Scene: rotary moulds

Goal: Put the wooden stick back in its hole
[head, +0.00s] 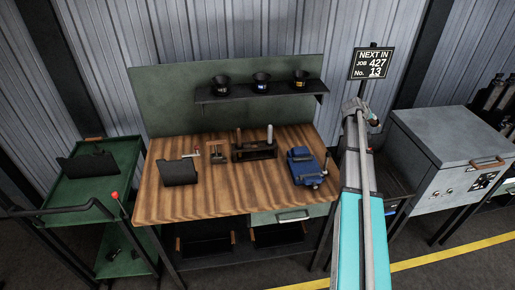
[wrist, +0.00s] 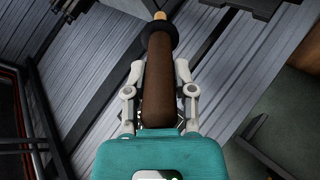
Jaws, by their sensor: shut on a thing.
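My gripper (head: 360,112) is raised at the right of the workbench, in front of the job sign in the head view. In the wrist view my gripper (wrist: 160,78) is shut on a brown rod (wrist: 159,95), which looks like the wooden stick. It has a dark collar and a short pale tip pointing away from the palm. In the head view the stick is small and mostly hidden by the gripper. A dark rack (head: 254,153) stands on the bench, left of my gripper, with a brown and a pale upright piece in it. Its holes are too small to make out.
The wooden bench (head: 215,202) also bears a blue vise (head: 305,168), a dark plate holder (head: 179,171) and a small wooden stand (head: 218,152). A shelf (head: 255,93) above holds black cups. A grey cabinet (head: 446,140) stands right, a green cart (head: 92,190) left. The bench front is clear.

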